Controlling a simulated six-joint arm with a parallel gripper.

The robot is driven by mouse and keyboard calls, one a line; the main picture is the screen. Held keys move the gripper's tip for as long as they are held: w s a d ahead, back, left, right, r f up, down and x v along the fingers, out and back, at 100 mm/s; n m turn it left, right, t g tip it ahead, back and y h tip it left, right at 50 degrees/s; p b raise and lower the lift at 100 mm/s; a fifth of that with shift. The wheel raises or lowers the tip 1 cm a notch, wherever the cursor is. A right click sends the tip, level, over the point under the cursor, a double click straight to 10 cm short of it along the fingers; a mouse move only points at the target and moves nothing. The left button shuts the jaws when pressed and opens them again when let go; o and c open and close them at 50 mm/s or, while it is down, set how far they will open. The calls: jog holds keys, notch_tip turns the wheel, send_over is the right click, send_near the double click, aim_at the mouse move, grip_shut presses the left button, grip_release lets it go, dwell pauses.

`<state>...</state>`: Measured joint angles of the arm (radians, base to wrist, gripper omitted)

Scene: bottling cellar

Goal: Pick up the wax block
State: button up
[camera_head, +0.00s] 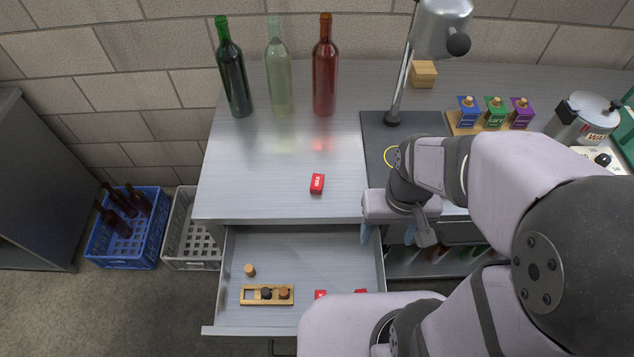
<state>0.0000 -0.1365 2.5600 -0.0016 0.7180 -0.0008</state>
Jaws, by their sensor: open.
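A small red block (317,184) with pale lettering, which looks like a wax block, lies on the grey metal table (260,165) near its front edge. Two more red pieces, one left (320,294) and one right (361,292), show in the open drawer (320,255) below, partly hidden by my arm. The lettering is too small to read surely. My gripper (388,236) is at the table's front edge, to the right of and nearer than the block on the table. Its two pale blue fingers point down, apart, with nothing seen between them.
Green (235,75), clear (278,75) and red (324,75) bottles stand at the back left. A lamp (400,85) stands on a dark mat (376,135). The drawer holds a wooden rack (249,302) and a loose cork (250,270). The tabletop around the red block is clear.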

jog(key=m+y+b, duration=0.4)
jog(key=m+y, duration=0.8)
jog(key=m, duration=0.6)
send_near(319, 181)
jog(key=shift+s+a+f, duration=0.45)
jog(key=shift+a+f, duration=0.05)
jog(key=shift+f, duration=0.05)
jog(key=shift+w+d+r, duration=0.1)
jog(key=shift+w, duration=0.3)
jog(key=shift+r+p+x, duration=0.2)
jog(key=shift+p+x, duration=1.1)
jog(key=shift+x, duration=2.5)
jog(key=c, duration=1.1)
